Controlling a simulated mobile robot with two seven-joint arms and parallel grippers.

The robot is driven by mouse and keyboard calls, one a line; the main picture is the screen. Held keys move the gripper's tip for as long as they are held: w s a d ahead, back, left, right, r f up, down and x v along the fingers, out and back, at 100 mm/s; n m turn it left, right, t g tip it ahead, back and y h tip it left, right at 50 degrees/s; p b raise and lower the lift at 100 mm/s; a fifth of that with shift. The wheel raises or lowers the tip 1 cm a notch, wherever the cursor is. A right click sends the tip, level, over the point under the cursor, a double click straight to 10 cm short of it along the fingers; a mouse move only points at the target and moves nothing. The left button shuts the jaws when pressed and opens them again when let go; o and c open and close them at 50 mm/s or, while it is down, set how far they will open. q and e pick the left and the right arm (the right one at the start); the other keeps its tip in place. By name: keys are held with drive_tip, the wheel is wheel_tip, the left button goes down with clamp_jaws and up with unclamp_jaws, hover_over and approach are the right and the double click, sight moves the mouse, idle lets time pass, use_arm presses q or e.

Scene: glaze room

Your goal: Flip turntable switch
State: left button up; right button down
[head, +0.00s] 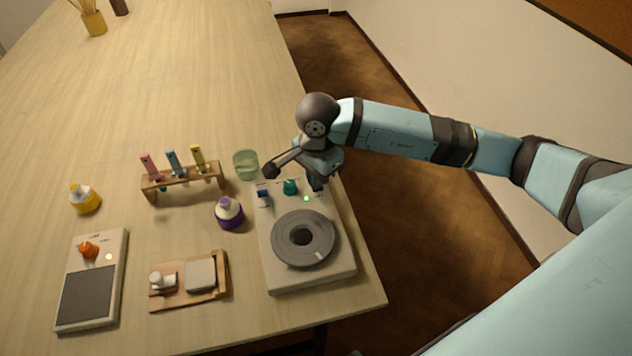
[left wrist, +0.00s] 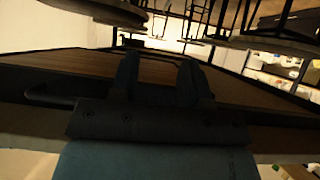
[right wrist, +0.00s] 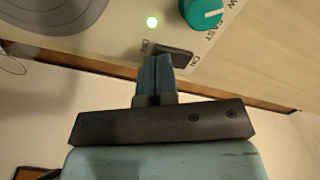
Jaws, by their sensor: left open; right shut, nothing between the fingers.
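The turntable (head: 338,268) is a cream box with a grey round platter (head: 303,238), at the table's right edge. A teal knob (head: 290,187) and a lit green light (head: 306,198) sit behind the platter. In the right wrist view the dark rocker switch (right wrist: 176,56) lies between the OFF and ON marks, near the green light (right wrist: 152,22) and teal knob (right wrist: 201,12). My right gripper (right wrist: 155,62) is shut and empty, fingertips at the switch; whether they touch it I cannot tell. My left gripper (left wrist: 160,70) is open and empty, away from the turntable.
A second flat device (head: 114,290) with an orange knob lies farther left. The table's far part is mostly clear.

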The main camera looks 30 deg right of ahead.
drive_tip(key=shift+f+b, duration=0.5)
drive_tip(key=shift+f, duration=0.1)
idle(0.3)
drive_tip(key=shift+r+p, duration=0.4)
drive_tip(key=shift+r, duration=0.35)
drive_tip(key=shift+r+p, duration=1)
drive_tip(key=shift+r, duration=1.75)
